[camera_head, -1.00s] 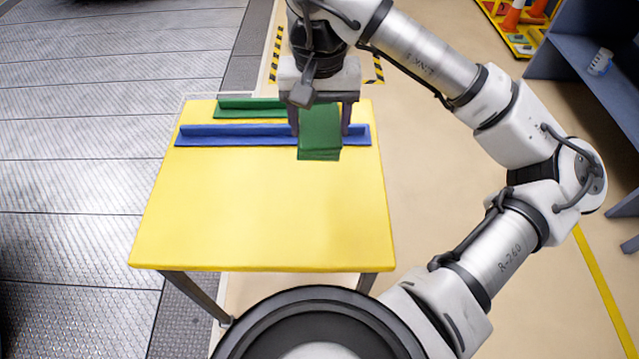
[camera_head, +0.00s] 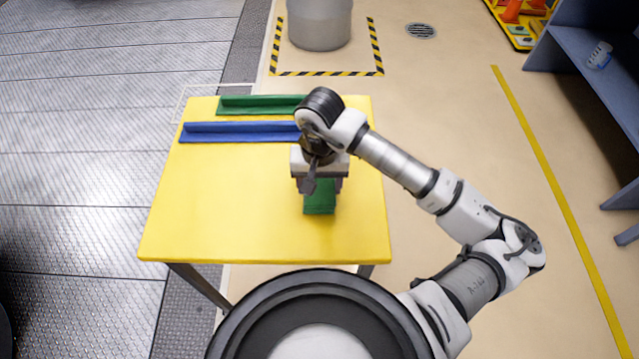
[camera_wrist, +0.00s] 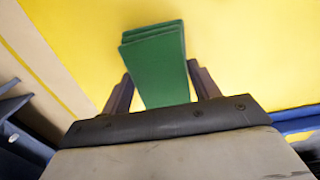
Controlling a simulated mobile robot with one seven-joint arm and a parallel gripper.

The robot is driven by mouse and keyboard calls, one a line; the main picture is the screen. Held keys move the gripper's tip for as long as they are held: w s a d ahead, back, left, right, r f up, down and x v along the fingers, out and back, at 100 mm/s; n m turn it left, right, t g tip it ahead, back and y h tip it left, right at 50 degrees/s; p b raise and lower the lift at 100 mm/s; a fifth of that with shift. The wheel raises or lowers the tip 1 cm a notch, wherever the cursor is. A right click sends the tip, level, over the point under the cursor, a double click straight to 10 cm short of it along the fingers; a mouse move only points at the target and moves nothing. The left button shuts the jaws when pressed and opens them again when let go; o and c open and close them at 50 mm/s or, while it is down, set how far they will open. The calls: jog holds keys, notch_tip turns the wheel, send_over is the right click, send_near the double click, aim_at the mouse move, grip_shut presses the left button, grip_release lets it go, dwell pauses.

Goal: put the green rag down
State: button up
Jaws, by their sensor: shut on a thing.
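The green rag (camera_head: 319,203) is a folded, layered piece of cloth held in my gripper (camera_head: 319,186), over the right half of the yellow table (camera_head: 225,215). In the wrist view the rag (camera_wrist: 158,65) stands between the two fingers of my gripper (camera_wrist: 160,88), with yellow tabletop behind it. The gripper is shut on the rag and points down. I cannot tell whether the rag's lower edge touches the table.
A blue rail (camera_head: 240,132) and a green rail (camera_head: 262,104) lie along the table's far side. The front and left of the tabletop are bare. A grey bin (camera_head: 320,25) stands beyond, inside striped floor tape. A blue shelf (camera_head: 590,70) is at the right.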

aim_at(319, 188)
jog(key=shift+f, duration=0.75)
jog(key=shift+f+b, duration=0.2)
jog(key=shift+b, duration=0.1)
jog(key=o, duration=0.9)
jog(key=shift+r, duration=0.1)
jog(key=shift+r+p, duration=0.2)
jog(key=shift+p, duration=0.15)
notch_tip(319, 188, up, 12)
jog(key=shift+f+b, duration=0.1)
jog(key=shift+b, duration=1)
